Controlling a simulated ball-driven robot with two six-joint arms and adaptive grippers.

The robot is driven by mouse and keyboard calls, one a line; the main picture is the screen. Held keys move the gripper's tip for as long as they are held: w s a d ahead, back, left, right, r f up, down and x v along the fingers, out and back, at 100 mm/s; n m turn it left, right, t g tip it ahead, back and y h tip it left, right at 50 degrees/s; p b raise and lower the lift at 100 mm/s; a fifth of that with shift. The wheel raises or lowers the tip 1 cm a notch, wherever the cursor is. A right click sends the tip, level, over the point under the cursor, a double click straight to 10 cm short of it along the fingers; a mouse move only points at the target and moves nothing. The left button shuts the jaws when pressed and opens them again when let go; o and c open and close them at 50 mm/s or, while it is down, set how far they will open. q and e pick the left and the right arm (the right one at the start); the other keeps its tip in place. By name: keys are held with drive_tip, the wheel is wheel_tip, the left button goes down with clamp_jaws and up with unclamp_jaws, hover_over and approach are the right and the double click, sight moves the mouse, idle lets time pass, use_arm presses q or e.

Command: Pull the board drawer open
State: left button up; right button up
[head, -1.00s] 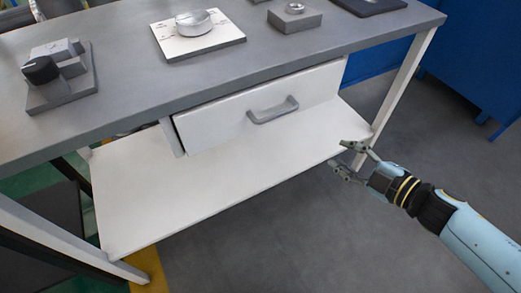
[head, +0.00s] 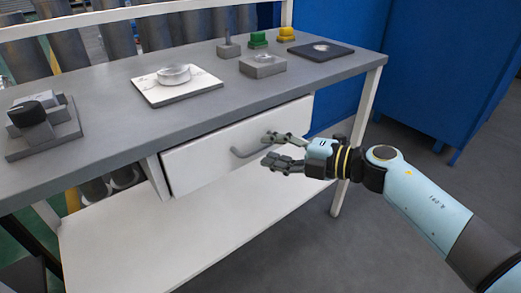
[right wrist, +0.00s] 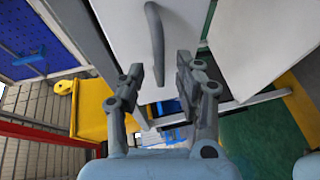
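The white board drawer (head: 205,160) sits under the grey tabletop, its front about in line with the bench, with a thin dark gap at its left edge. Its grey bar handle (head: 240,152) shows partly behind my right gripper (head: 264,148). That gripper is open, its two fingers pointing at the handle from the right. In the right wrist view the handle (right wrist: 154,30) runs down the drawer front (right wrist: 125,30), and its lower end appears between the two open fingers (right wrist: 160,68). I cannot tell whether they touch it. My left gripper is not in view.
On the bench (head: 110,115) stand a knob fixture (head: 40,125), a white plate with a round metal part (head: 175,85), a grey block (head: 262,66) and a dark pad (head: 320,49). A white lower shelf (head: 130,235) lies beneath. A blue cabinet (head: 450,80) stands right.

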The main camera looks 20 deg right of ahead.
sight(264, 148)
drive_tip(key=shift+x, duration=1.7)
drive_tip(key=shift+s, duration=0.1)
drive_tip(key=shift+c, duration=0.2)
clamp_jaws()
